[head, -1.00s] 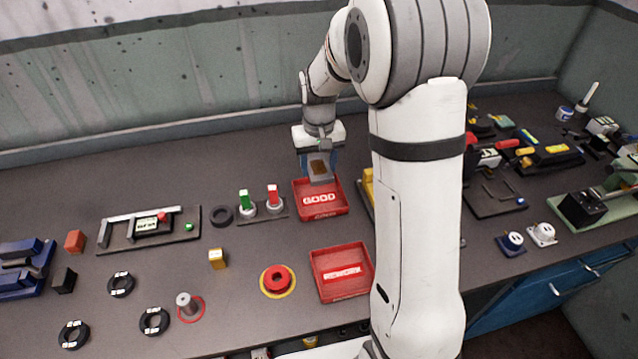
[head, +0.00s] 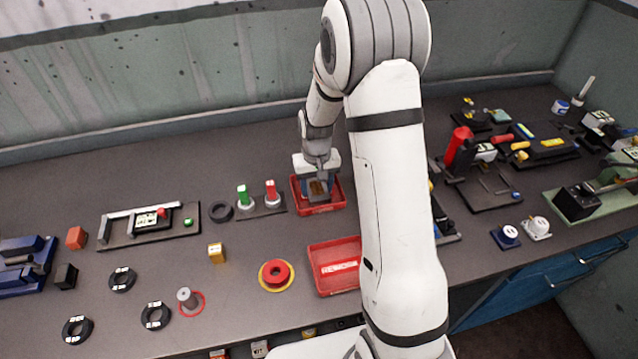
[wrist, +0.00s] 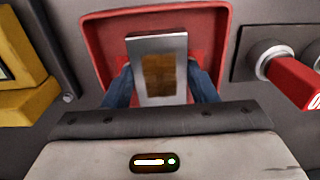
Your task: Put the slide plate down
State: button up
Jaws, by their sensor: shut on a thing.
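The slide plate is a grey metal block with a brown-gold rectangle on its face. It shows in the wrist view (wrist: 160,75) and in the head view (head: 317,191). My gripper (head: 318,184) is shut on it, with a blue finger at each side in the wrist view (wrist: 162,88). The plate is over or inside the upper red tray (head: 337,202), whose walls surround it in the wrist view (wrist: 98,38). I cannot tell whether the plate touches the tray floor. My gripper hides part of the tray.
A second red tray (head: 325,282) stands nearer the front, partly behind my arm. Left of the upper tray are the red switch (head: 271,193) and green switch (head: 243,197) on a small base. In the wrist view a yellow part (wrist: 20,70) stands close to the tray.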

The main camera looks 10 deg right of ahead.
aim_at(317, 189)
jog(key=shift+f, duration=0.2)
jog(key=o, duration=1.4)
jog(key=shift+r, duration=0.1)
notch_tip(317, 189, up, 12)
jog(key=b, duration=0.1)
jog(key=s+r+t, duration=0.1)
jog(key=s+r, duration=0.3)
jog(key=s, duration=0.8)
jog(key=s+r+t, duration=0.2)
jog(key=s+r, duration=0.3)
jog(key=s, duration=0.7)
jog(key=shift+d, duration=0.3)
